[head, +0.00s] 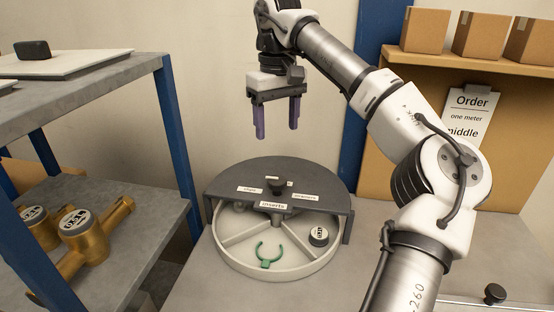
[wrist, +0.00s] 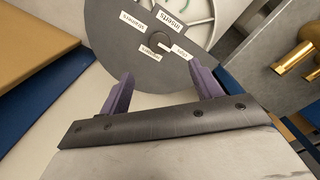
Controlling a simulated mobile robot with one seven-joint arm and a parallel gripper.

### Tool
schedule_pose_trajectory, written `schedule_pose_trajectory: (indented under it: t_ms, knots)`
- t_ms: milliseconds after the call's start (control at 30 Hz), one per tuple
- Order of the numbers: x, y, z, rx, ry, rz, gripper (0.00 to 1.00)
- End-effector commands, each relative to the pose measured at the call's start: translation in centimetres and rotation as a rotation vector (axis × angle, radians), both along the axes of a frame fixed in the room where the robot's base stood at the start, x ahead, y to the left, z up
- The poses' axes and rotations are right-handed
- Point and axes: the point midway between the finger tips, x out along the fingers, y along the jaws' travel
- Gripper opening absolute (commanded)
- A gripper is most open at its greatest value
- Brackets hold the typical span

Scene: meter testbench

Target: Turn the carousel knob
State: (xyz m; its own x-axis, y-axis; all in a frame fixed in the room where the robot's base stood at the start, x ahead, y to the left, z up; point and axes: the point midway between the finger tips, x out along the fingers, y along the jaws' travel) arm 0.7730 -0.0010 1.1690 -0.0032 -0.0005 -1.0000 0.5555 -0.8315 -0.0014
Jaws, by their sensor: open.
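The carousel (head: 226,253) is a round white tray with dividers, partly under a dark grey cover (head: 240,176) with white labels. Its dark knob (head: 277,185) stands near the middle of the cover. In the open front part lie a green C-shaped clip (head: 268,260) and a small round dark insert with a white face (head: 318,236). My gripper (head: 277,132) hangs above the carousel, apart from it, with purple fingers open and empty.
A grey shelf with blue posts (head: 176,140) stands left, holding brass meters (head: 85,235) on its lower level. Cardboard boxes (head: 425,32) sit on a ledge at right, above an order sheet (head: 470,115). A black knob (head: 495,293) is at front right. The bench around the carousel is mostly clear.

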Motion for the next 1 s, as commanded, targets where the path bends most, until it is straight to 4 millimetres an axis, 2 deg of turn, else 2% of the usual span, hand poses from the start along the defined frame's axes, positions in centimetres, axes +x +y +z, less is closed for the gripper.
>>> schedule_pose_trajectory:
  t_ms: [167,267,700,833,1000]
  knots:
    - [0.0,0.0,-0.5,0.001,0.001,0.000,0.64]
    - [0.0,0.0,-1.7,0.001,0.003,0.000,0.64]
    - [-0.1,0.0,-10.4,0.002,0.002,0.001,0.64]
    - [-0.1,0.0,-12.3,0.001,0.002,0.001,0.64]
    - [-0.1,0.1,-13.5,0.001,0.001,0.001,0.64]
